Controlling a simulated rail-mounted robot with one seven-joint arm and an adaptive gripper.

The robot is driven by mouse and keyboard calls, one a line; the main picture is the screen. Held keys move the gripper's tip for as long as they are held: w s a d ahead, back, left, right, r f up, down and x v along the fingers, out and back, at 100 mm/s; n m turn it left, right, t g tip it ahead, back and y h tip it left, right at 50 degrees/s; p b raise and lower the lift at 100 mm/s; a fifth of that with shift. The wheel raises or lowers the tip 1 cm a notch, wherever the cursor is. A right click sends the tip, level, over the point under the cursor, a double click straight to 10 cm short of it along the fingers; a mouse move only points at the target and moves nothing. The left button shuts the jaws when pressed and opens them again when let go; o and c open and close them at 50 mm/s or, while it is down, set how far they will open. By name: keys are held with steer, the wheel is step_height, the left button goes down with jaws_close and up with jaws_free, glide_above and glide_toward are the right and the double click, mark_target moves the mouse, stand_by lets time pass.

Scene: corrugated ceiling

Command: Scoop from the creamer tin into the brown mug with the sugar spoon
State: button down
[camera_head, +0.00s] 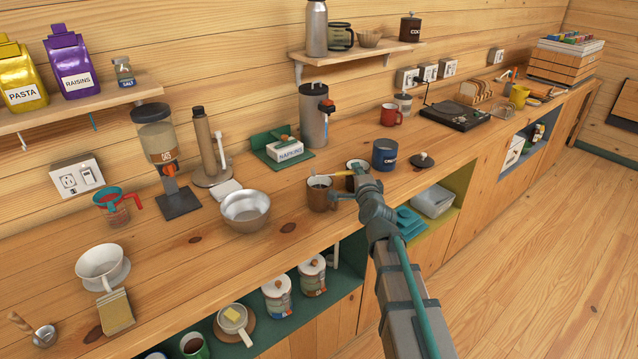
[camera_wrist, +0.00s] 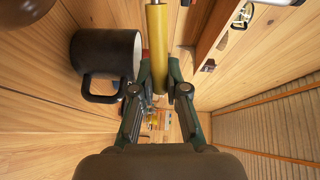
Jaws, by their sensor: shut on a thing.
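The brown mug (camera_head: 320,196) stands upright on the wooden counter. The blue creamer tin (camera_head: 385,156) stands open to its right, and a dark lid with a knob (camera_head: 422,160) lies beside it. My gripper (camera_head: 352,183) is just right of the brown mug. It is shut on the yellow handle of the spoon (camera_head: 332,175), which also shows between the fingers in the wrist view (camera_wrist: 157,45). The spoon reaches left over the mug's rim; its bowl and any contents are unclear. In the wrist view a dark mug (camera_wrist: 100,55) is left of the fingers; I cannot tell which mug.
A metal bowl (camera_head: 246,210) is to the left, and a napkin holder (camera_head: 289,150) and steel dispenser (camera_head: 313,115) are behind. Open shelves hold several jars below the counter's front edge. The counter right of the lid is partly clear.

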steer(key=shift+f+m+b, duration=1.4)
steer(key=shift+f+b, duration=0.2)
steer(key=shift+f, duration=0.05)
stand_by(0.8)
steer(key=shift+a+f+m, duration=0.1)
steer(key=shift+m, duration=0.7)
stand_by(0.5)
